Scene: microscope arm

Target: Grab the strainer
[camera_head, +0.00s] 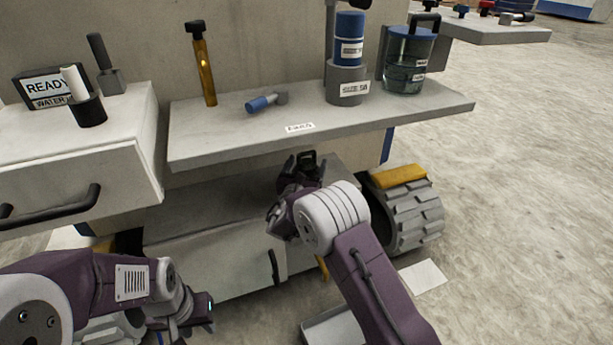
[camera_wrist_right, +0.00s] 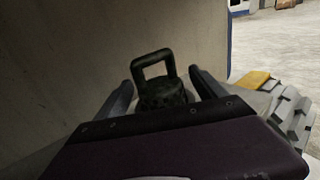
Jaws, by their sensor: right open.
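A dark strainer (camera_wrist_right: 160,92) with a square loop handle stands upright in the right wrist view, in the shade under the grey shelf. Its handle also shows at the centre of the head view (camera_head: 307,158). My right gripper (camera_wrist_right: 160,82) is open, with one finger to each side of the strainer in the wrist view. I cannot tell whether the fingers touch it. The strainer's lower part is hidden behind my gripper. My left gripper (camera_head: 200,312) is low at the left of the head view, away from the strainer; its fingers are unclear.
The grey shelf (camera_head: 400,115) overhangs my right gripper. On it are an amber tube (camera_head: 205,75), a small blue-tipped tool (camera_head: 262,103), a blue canister (camera_head: 349,40) and a glass jar (camera_head: 407,65). A grey tracked wheel (camera_head: 412,215) stands right of my right arm.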

